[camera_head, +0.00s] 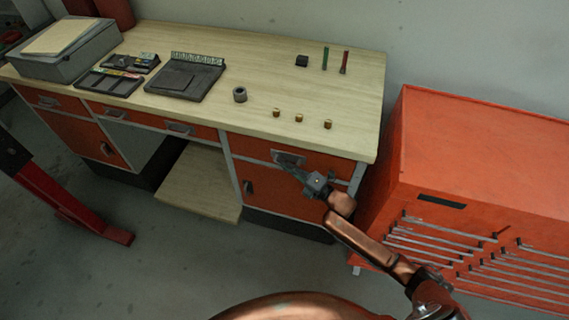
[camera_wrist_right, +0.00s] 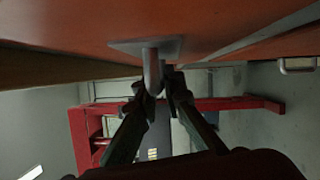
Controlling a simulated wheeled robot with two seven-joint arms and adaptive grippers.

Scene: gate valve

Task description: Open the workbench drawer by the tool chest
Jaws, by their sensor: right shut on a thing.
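The workbench (camera_head: 350,95) has a pale wooden top and orange fronts. Its right-hand drawer (camera_head: 325,162), the one by the orange tool chest (camera_head: 480,140), looks flush with the bench front. The drawer's grey metal handle (camera_head: 288,156) is partly covered by my right gripper (camera_head: 287,165). In the right wrist view, the handle (camera_wrist_right: 152,70) stands out from its plate on the orange front, and the fingers of my right gripper (camera_wrist_right: 163,88) are closed on it. My left gripper does not show.
Brass pieces (camera_head: 299,118), a dark ring (camera_head: 240,94) and trays (camera_head: 186,78) lie on the bench top. A cupboard door with a handle (camera_head: 248,187) is below the drawer. The tool chest stands close on the right. A red frame (camera_head: 70,205) stands on the floor at left.

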